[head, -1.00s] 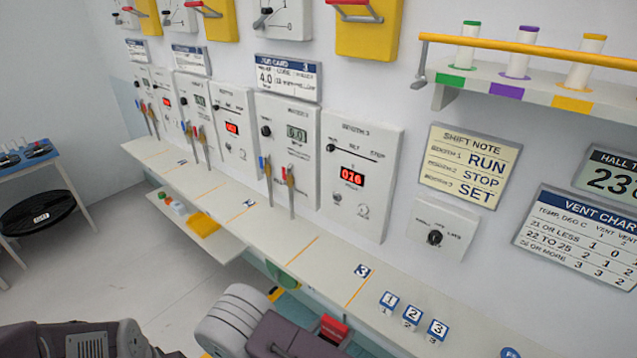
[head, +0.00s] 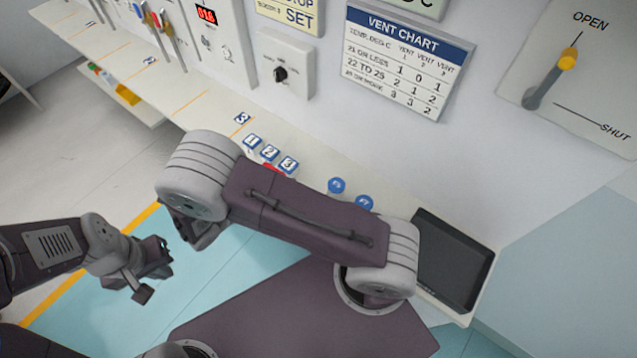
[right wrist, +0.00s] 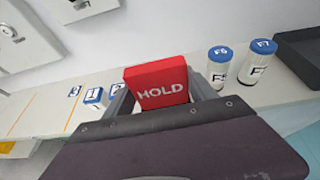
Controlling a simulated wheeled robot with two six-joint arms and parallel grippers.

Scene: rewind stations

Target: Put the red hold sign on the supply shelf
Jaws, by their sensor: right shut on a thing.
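The red hold sign (right wrist: 158,82) stands in the right wrist view, its white HOLD lettering facing the camera. My right gripper (right wrist: 165,98) is shut on it, with a grey finger at each side, above or near the counter. In the head view only a small red patch of the sign (head: 272,168) shows behind my right arm, and the right fingers are hidden. My left gripper (head: 152,272) is open and empty over the floor at lower left. A low shelf (head: 150,112) holds small coloured items at upper left; I cannot tell whether it is the supply shelf.
The counter (head: 190,95) runs along the wall. Number blocks (head: 270,153) and blue-capped containers (head: 337,186) stand on it near my right arm. A dark tray or screen (head: 455,260) lies at its right end. A vent chart (head: 405,60) and a lever panel (head: 565,75) are above.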

